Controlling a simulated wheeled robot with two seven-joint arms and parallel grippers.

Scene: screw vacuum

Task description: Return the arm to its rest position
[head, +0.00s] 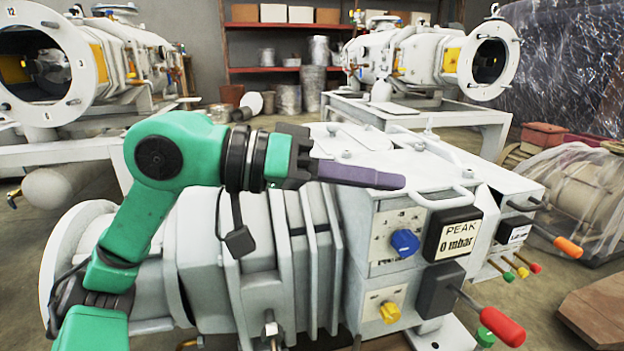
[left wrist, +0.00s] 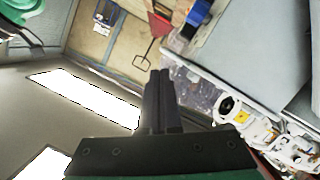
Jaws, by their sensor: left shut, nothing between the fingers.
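My left arm is green and comes in from the lower left in the head view, bent at a green joint (head: 160,160). My left gripper (head: 400,182) is shut and empty, with its dark fingers pointing right in front of the white vacuum machine (head: 290,270). In the left wrist view the shut fingers (left wrist: 160,78) lie side by side, with the room's ceiling and walls behind them. My right gripper is in neither view.
The machine's front has a blue knob (head: 404,242), a yellow knob (head: 390,312), a "PEAK 0 mbar" display (head: 453,235) and a red-handled lever (head: 500,328). Two similar white machines stand behind, at left (head: 50,65) and right (head: 490,60). A red shelf (head: 285,72) is at the back.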

